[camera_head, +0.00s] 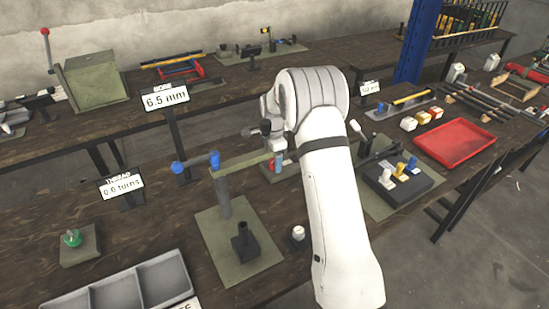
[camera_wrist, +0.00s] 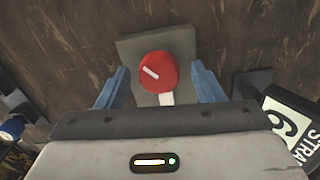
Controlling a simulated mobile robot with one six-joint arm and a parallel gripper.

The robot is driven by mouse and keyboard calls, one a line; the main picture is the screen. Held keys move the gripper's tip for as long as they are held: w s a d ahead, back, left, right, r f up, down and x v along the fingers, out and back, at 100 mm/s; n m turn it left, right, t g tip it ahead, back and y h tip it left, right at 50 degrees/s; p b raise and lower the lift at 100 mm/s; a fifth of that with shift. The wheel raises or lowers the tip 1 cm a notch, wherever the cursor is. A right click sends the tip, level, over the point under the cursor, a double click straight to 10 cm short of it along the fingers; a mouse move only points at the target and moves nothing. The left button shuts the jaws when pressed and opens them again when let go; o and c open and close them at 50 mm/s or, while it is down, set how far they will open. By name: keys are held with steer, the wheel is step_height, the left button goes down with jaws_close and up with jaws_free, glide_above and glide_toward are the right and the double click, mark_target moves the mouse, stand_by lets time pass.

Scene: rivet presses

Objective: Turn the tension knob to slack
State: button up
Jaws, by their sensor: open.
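The tension knob (camera_wrist: 156,72) is a round red knob with a short white line on its face, slanting from upper left to lower right. It sits on a grey-green plate (camera_wrist: 134,46), and a white strip shows just below it in the wrist view. My gripper (camera_wrist: 160,68) is open, with one blue finger on each side of the knob and a visible gap on both sides. I cannot tell how far the fingertips are from the plate in depth. In the head view my arm mostly hides this spot.
A sign with a 6 (camera_wrist: 290,123) and a dark post are close on the right in the wrist view. In the head view, a press with a blue-ended lever (camera_head: 181,167) stands left of my arm. A black block with coloured levers (camera_head: 397,182) and a red tray (camera_head: 455,143) lie right.

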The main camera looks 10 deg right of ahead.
steer(key=c, duration=0.9)
steer(key=shift+d, duration=0.15)
steer(key=shift+c, duration=0.3)
steer(key=shift+n, duration=0.4)
steer(key=n+b, duration=0.2)
steer(key=n, duration=0.1)
steer(key=shift+n, duration=0.4)
steer(key=n+b, duration=0.1)
steer(key=n, duration=0.4)
steer(key=shift+w+r, duration=0.1)
steer(key=shift+r, duration=0.05)
steer(key=shift+n, duration=0.3)
